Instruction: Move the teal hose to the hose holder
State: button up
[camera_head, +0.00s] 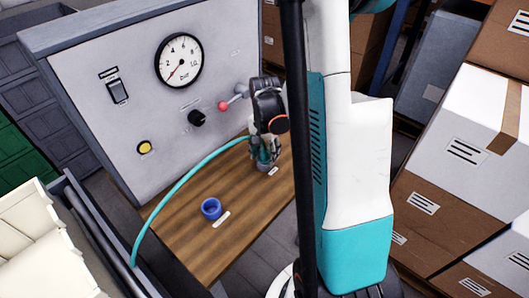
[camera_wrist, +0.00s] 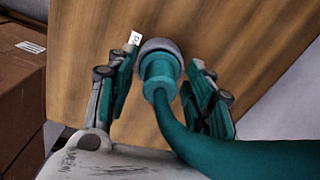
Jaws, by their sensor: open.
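The teal hose (camera_head: 178,187) arcs from the lower left, over the wooden shelf, to my gripper (camera_head: 265,152). In the wrist view, the hose (camera_wrist: 230,152) bends in from the lower right to its teal end piece. That end piece meets a grey round ring (camera_wrist: 158,44) at the wood; whether it sits inside the ring is unclear. My gripper (camera_wrist: 164,64) is open, with a finger on each side of the hose end and gaps visible. A blue cup-like holder (camera_head: 211,208) stands empty on the shelf; I cannot tell which fitting is the hose holder.
Boxes (camera_head: 440,200) stand at right.

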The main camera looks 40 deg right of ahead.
aim_at(264, 149)
notch_tip(264, 149, up, 12)
dwell(0.6)
dwell(0.5)
